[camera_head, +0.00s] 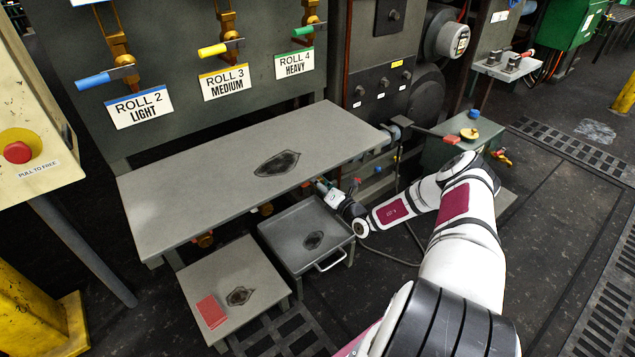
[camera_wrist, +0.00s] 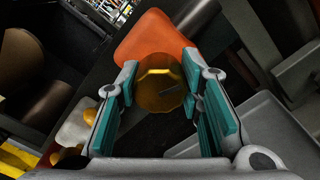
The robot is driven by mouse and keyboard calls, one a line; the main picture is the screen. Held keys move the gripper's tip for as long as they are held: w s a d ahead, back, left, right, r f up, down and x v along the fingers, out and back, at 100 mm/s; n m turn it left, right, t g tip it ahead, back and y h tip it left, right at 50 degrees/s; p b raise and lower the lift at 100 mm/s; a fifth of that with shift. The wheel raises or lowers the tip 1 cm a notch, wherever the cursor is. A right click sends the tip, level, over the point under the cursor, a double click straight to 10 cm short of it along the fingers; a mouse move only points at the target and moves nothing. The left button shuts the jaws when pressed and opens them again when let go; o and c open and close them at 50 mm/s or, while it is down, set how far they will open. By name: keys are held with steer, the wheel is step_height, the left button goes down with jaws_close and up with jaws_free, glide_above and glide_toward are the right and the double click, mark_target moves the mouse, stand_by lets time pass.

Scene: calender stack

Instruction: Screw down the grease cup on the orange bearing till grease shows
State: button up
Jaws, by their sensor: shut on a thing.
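The orange bearing (camera_wrist: 150,38) is at the top middle of the wrist view. The amber, brass-coloured grease cup (camera_wrist: 160,84) shows in front of it, between the teal pads of my gripper (camera_wrist: 162,92). My gripper is shut on the cup, with one finger on each side. In the head view my gripper (camera_head: 324,187) is just below the front edge of the large grey table, above the tray's far right corner. The bearing and cup are hidden or too small to make out there. I cannot see any grease.
The grey table plate (camera_head: 215,185) overhangs close by. A grey tray (camera_head: 285,228) with a handle stands below it. A white piece (camera_wrist: 75,130) with amber parts lies left of my fingers.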

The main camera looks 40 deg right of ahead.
steer(key=shift+m, duration=0.8)
steer(key=o, duration=1.2)
steer(key=shift+c, duration=0.2)
steer(key=s, duration=1.2)
steer(key=shift+d, duration=0.3)
steer(key=shift+f, duration=0.1)
